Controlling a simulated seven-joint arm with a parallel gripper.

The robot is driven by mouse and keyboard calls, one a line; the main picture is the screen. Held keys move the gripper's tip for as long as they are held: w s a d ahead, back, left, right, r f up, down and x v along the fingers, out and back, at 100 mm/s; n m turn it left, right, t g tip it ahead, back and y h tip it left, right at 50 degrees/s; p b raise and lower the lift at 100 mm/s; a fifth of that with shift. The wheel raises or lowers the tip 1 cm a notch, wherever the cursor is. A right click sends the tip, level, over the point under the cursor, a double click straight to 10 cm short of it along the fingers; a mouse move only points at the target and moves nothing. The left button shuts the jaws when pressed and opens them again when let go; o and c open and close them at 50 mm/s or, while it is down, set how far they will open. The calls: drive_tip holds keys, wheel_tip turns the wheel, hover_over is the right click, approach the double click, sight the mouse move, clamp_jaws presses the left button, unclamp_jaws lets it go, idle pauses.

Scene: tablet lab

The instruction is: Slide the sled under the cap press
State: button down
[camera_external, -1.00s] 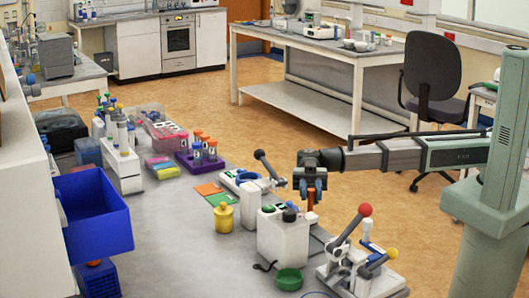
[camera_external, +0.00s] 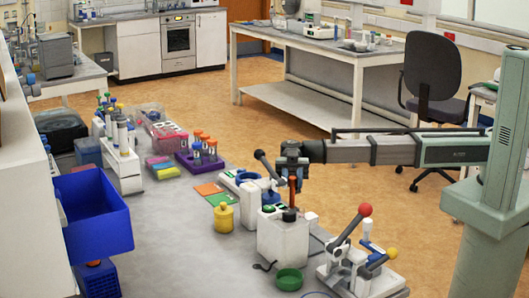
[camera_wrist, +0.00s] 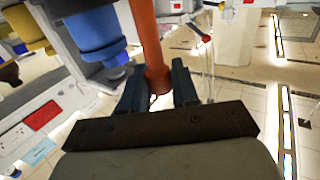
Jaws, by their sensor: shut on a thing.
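My gripper (camera_external: 292,178) is shut on an upright orange post (camera_external: 292,190), which I take to be the sled's handle. In the wrist view the post (camera_wrist: 147,45) stands between the two fingers (camera_wrist: 158,90). The sled's body cannot be made out; the white box stands in front of that spot. Just left of the gripper is a white device with a blue round part (camera_external: 247,178) and a dark lever, probably the cap press. Its blue cylinder (camera_wrist: 95,35) shows close left of the post in the wrist view. Whether the sled is beneath it cannot be told.
A white box with a dark knob (camera_external: 283,235) stands in front of the gripper. A lever device with red and yellow balls (camera_external: 362,262) is at the front right. A green dish (camera_external: 289,279) and a yellow bottle (camera_external: 223,217) are nearby.

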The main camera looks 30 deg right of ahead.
drive_tip(key=shift+w, duration=0.25)
drive_tip(key=c, duration=1.1)
unclamp_jaws()
drive_tip(key=shift+o, duration=0.6)
drive_tip(key=v, duration=1.3)
drive_tip(key=shift+w+d, duration=0.25)
drive_tip(key=shift+d, duration=0.05)
drive_tip(key=shift+f, duration=0.15)
